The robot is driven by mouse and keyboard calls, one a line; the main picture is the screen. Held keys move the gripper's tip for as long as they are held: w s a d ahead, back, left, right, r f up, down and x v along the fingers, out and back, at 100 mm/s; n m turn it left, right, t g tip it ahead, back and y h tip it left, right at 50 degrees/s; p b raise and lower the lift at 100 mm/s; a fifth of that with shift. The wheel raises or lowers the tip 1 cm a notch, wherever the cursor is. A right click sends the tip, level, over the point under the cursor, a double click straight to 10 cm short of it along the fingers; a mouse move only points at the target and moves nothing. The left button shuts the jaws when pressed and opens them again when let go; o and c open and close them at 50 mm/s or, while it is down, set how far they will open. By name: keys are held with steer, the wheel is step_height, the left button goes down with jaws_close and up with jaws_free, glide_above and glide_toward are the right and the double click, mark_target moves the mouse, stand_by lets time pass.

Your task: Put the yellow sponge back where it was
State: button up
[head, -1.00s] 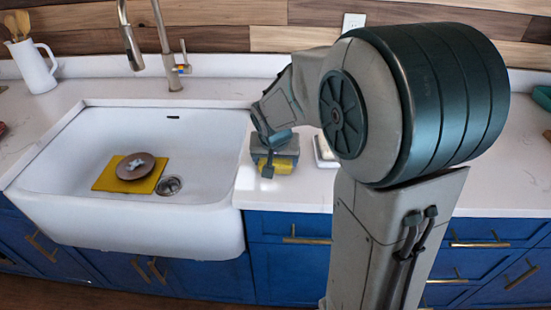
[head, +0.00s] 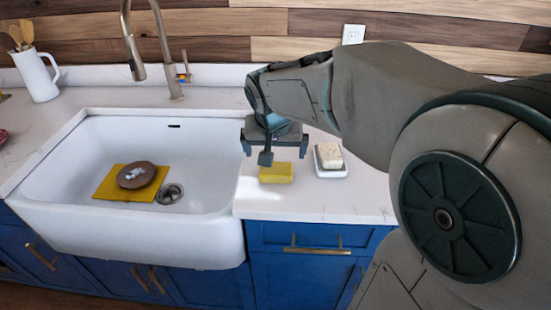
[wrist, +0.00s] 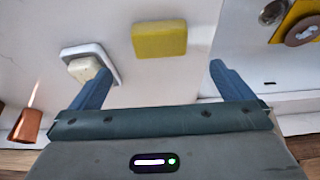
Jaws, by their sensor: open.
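The yellow sponge (head: 276,173) lies flat on the white counter, just right of the sink. It also shows in the wrist view (wrist: 159,39), ahead of and between my fingers with nothing touching it. My gripper (head: 274,148) is open and empty, pointing down above the sponge with a gap between them. In the wrist view the two blue fingers of my gripper (wrist: 155,82) stand wide apart.
A soap dish (head: 331,172) with a pale bar of soap stands right of the sponge. The white sink (head: 110,215) on the left holds a yellow mat (head: 108,186) with a brown round item (head: 136,175) on it. A tap (head: 165,60) and white jug (head: 37,78) stand behind.

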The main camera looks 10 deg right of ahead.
steer(key=s+d+f+n+g+y, duration=0.1)
steer(key=s+f+n, duration=0.2)
steer(key=s, duration=1.3)
steer(key=shift+s+f+g, duration=0.3)
steer(key=shift+f, duration=0.35)
steer(key=shift+d, duration=0.15)
